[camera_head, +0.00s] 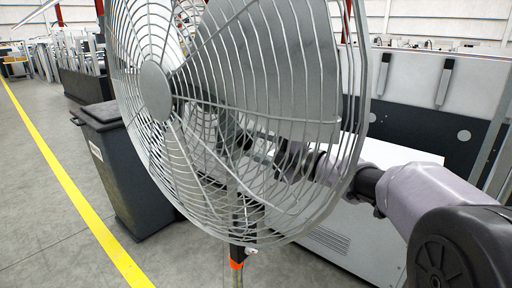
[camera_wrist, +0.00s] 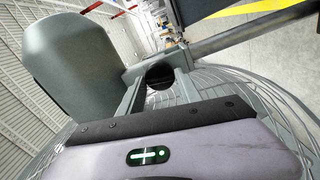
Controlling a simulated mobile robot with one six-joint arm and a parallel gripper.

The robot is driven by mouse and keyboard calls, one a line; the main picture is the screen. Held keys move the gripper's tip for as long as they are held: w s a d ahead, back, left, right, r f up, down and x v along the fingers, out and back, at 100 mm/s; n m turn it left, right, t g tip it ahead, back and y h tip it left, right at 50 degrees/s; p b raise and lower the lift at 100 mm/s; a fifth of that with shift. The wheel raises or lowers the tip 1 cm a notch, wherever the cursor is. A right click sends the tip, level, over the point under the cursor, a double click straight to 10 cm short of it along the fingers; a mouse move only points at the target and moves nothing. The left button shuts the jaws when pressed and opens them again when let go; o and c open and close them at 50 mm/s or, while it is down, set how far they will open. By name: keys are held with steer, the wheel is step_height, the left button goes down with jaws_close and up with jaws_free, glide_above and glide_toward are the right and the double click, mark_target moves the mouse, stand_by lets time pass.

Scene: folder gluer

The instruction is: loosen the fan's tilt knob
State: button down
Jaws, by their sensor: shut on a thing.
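The fan (camera_head: 155,90) is a large grey one on a stand, its round wire cage filling the middle of the head view. The wrist view shows its grey motor housing (camera_wrist: 68,58) at the left and the back of its cage (camera_wrist: 265,95). The tilt knob (camera_wrist: 159,74) is dark and round, at the centre of the wrist view. My gripper (camera_wrist: 160,84) is shut on this knob, one finger on each side of it. In the head view my gripper (camera_head: 283,160) is behind the cage, partly hidden by the wires, and the knob cannot be made out.
A dark lidded bin (camera_head: 140,175) stands left of the fan, beside a yellow floor line (camera_head: 75,190). The fan's pole has an orange collar (camera_head: 236,264). A pale machine cabinet (camera_head: 340,245) stands behind my arm at the right. The floor at the left is clear.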

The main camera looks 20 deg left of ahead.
stand_by(0.4)
steer(key=c, duration=0.8)
jaws_free()
steer(key=p+v, duration=0.4)
steer(key=v, duration=1.3)
steer(key=shift+d+p, duration=0.2)
steer(key=shift+p, duration=0.1)
